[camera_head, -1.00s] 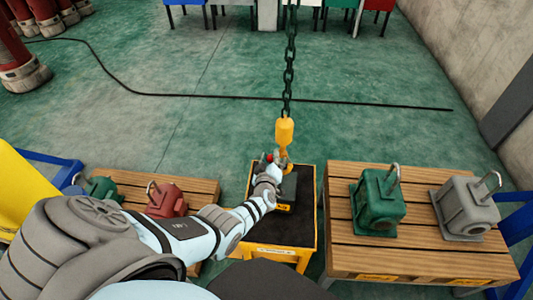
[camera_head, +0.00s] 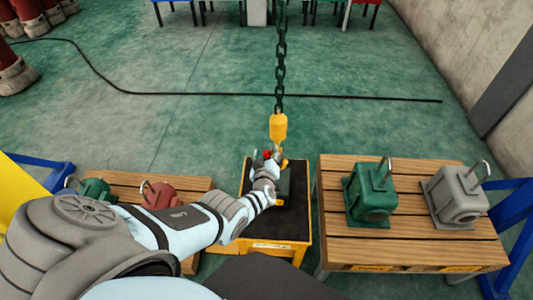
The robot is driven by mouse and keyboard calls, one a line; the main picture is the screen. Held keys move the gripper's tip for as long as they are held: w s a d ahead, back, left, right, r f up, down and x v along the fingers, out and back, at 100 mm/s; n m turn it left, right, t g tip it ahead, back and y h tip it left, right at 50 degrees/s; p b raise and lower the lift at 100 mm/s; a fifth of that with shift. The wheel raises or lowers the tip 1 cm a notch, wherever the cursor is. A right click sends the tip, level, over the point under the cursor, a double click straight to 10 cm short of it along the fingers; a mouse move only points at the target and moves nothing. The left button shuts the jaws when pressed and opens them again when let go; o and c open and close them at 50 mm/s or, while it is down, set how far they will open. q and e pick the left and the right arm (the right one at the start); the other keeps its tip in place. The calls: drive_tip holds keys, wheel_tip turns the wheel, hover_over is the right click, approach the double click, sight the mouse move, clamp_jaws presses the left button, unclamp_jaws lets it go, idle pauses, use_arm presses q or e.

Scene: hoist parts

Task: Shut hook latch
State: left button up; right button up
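The yellow hook block (camera_head: 278,128) hangs on a dark chain (camera_head: 280,60) above a yellow cart with a black top (camera_head: 289,228). The hook (camera_head: 283,161) below the block is partly hidden by my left gripper (camera_head: 268,158). My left gripper is at the hook, with a small red spot showing by its fingers. The fingers are too small and covered to tell open from shut. The latch itself cannot be made out. A dark part (camera_head: 284,188) stands on the cart under the hook, partly behind my gripper. My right gripper is not in view.
A wooden table (camera_head: 405,248) on the right bears a green housing (camera_head: 371,195) and a grey housing (camera_head: 456,197), each with a top loop. A wooden pallet (camera_head: 196,190) on the left holds a red housing (camera_head: 160,195) and a green one (camera_head: 95,190). A black cable (camera_head: 200,94) crosses the floor.

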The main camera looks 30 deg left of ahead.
use_arm(q)
drive_tip(key=shift+s, duration=0.15)
drive_tip(key=shift+s+d, duration=0.1)
drive_tip(key=shift+s, duration=0.05)
drive_tip(key=v, duration=1.1)
drive_tip(key=shift+s+d, duration=0.15)
drive_tip(key=shift+d, duration=0.05)
drive_tip(key=shift+r, duration=0.1)
